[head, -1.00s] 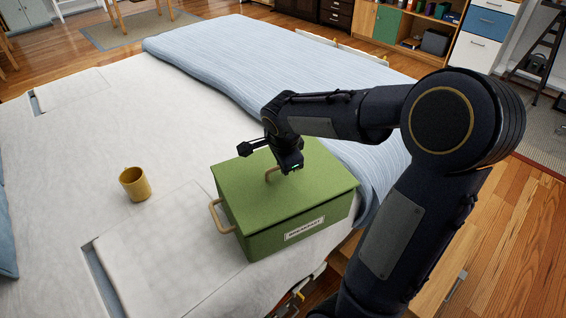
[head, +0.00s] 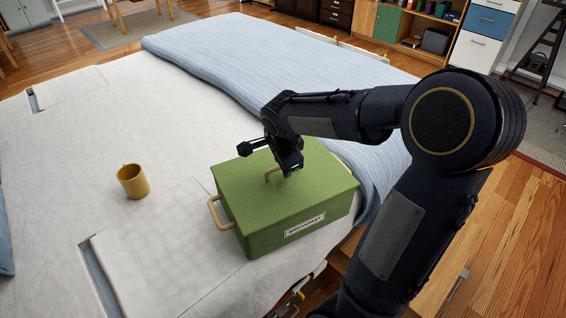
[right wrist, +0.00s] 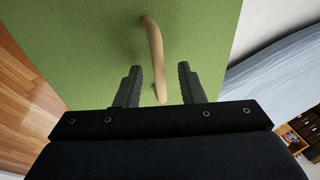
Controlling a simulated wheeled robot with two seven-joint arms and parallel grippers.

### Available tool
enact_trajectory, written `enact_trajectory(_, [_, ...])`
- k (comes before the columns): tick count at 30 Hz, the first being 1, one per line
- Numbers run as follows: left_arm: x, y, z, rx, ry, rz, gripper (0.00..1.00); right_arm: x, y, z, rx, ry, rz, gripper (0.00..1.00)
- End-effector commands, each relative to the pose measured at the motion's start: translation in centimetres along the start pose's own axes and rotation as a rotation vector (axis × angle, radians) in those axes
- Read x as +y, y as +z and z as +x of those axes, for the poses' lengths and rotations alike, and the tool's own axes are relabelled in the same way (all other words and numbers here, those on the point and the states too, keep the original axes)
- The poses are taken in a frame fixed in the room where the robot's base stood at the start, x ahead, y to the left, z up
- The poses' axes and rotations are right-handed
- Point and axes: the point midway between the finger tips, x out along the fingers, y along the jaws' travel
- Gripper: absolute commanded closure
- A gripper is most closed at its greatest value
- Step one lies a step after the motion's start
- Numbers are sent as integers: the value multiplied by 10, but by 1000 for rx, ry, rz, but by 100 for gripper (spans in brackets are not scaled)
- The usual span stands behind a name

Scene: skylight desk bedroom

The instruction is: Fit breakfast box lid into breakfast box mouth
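The green breakfast box (head: 275,238) stands on the bed with a "BREAKFAST" label on its front and a tan handle on its left side. Its green lid (head: 240,185) lies level over the mouth, its edges looking flush with the walls; the lid also fills much of the right wrist view (right wrist: 90,50). My right gripper (head: 288,170) is above the lid at its tan handle (right wrist: 154,50). In the right wrist view its fingers (right wrist: 158,85) are apart on either side of the handle, with gaps showing. My left gripper is not in view.
A yellow mug (head: 133,183) stands on the white bed (head: 70,150) left of the box. A blue blanket (head: 230,60) lies behind and right of the box. The bed's near edge is just in front of the box.

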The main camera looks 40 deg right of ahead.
Motion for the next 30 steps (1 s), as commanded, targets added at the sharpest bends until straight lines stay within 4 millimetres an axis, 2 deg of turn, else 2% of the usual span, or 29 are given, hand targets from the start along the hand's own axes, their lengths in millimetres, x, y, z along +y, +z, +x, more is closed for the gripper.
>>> enact_trajectory(6, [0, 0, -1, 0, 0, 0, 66, 0, 0, -7, 0, 0, 0, 65])
enact_trajectory(18, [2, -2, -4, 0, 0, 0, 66, -1, 0, -70, -1, -3, 0, 65])
enact_trajectory(22, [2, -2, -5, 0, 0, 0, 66, 0, 0, -77, 0, -1, 0, 65])
enact_trajectory(30, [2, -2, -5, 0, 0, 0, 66, 0, 0, -78, 0, 0, 0, 65])
